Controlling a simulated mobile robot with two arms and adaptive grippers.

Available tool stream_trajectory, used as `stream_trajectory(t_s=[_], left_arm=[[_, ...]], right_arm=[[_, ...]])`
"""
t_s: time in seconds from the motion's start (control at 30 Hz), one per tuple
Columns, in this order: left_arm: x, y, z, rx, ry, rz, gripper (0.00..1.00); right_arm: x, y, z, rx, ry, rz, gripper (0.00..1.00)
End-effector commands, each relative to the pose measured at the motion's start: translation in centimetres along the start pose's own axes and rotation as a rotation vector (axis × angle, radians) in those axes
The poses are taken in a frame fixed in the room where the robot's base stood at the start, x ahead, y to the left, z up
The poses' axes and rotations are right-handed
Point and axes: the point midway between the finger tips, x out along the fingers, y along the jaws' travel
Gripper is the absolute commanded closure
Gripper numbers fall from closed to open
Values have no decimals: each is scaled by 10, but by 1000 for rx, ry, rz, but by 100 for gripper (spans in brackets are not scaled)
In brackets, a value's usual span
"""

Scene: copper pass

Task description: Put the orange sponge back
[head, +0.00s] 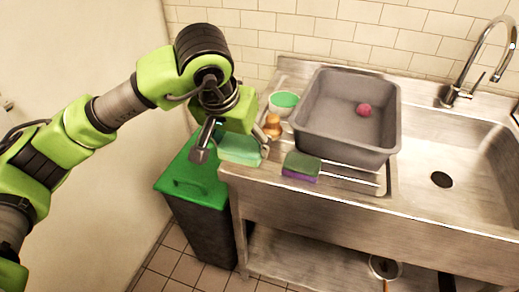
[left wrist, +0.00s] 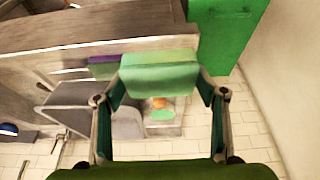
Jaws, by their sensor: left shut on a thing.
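My left gripper (head: 237,148) is shut on a pale green sponge (head: 240,151), with a finger at each end. The sponge is at the left end of the steel counter; I cannot tell whether it touches the counter. In the left wrist view the held sponge (left wrist: 158,74) spans the gap between the fingertips (left wrist: 160,85). I see no clearly orange sponge. A dark green and purple sponge (head: 301,167) lies on the counter to the right, apart from the held one. My right gripper is not in view.
A small orange-brown rounded object (head: 272,127) and a green-lined white bowl (head: 283,103) stand behind the held sponge. A grey basin (head: 350,148) holds a pink ball (head: 364,110). The sink (head: 460,165) is at right. A green-lidded bin (head: 190,181) stands left of the counter.

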Motion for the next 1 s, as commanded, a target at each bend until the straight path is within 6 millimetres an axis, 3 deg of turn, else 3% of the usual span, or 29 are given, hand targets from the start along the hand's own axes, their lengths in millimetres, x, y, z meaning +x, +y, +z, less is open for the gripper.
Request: stream_trajectory(t_s=[0.17,0.4,0.67,1.0], left_arm=[[32,8,-33,-2,-5,2,52],[84,12,-47,-1,-2,1,52],[108,14,-53,-1,-3,0,52],[133,13,-42,1,2,1,52]], right_arm=[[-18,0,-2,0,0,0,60],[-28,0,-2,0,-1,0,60],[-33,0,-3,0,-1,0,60],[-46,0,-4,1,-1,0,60]])
